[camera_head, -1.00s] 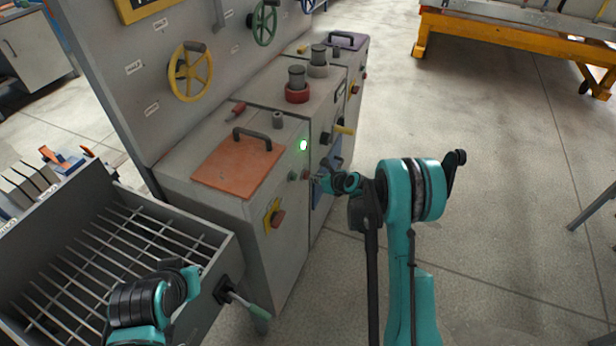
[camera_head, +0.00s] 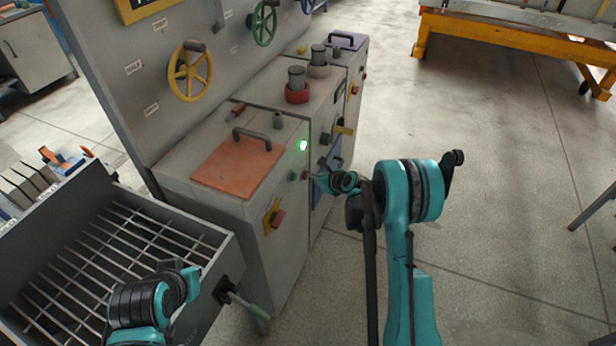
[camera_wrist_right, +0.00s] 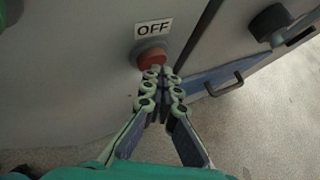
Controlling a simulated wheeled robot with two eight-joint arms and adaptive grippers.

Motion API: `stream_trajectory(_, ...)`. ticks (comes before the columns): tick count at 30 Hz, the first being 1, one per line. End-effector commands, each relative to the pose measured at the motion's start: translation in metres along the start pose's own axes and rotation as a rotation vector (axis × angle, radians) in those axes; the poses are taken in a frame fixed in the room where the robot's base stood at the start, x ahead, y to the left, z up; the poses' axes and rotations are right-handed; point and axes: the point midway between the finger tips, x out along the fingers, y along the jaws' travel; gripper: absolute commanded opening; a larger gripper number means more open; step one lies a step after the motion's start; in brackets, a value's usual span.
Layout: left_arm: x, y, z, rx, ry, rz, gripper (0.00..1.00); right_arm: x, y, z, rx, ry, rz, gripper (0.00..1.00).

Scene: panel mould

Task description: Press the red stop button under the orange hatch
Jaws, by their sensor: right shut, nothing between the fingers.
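The orange hatch (camera_head: 238,165) with a dark handle lies closed on top of the nearest grey cabinet. The red button (camera_wrist_right: 151,57) sits on the cabinet's front face below an "OFF" label (camera_wrist_right: 153,28); it is small in the head view (camera_head: 305,175). My right gripper (camera_wrist_right: 159,72) is shut and empty. Its fingertips overlap the button's lower edge in the wrist view; I cannot tell whether they touch it. In the head view the right gripper (camera_head: 318,182) is small, just right of the button.
A red knob on a yellow plate (camera_head: 274,218) is lower on the same face. A green lamp (camera_head: 303,146) glows above the button. A lever (camera_head: 344,130) sticks out farther right. A grated tray (camera_head: 215,270) stands at left.

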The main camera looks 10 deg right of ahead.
Motion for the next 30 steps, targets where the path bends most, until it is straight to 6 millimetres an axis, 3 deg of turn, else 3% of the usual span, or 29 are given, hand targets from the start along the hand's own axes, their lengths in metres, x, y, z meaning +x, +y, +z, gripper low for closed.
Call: stream_trajectory(30,0.004,0.0,0.003,0.0,0.0,0.0,0.0,-0.011,-0.008,-0.008,0.0,0.0,0.0,0.0)
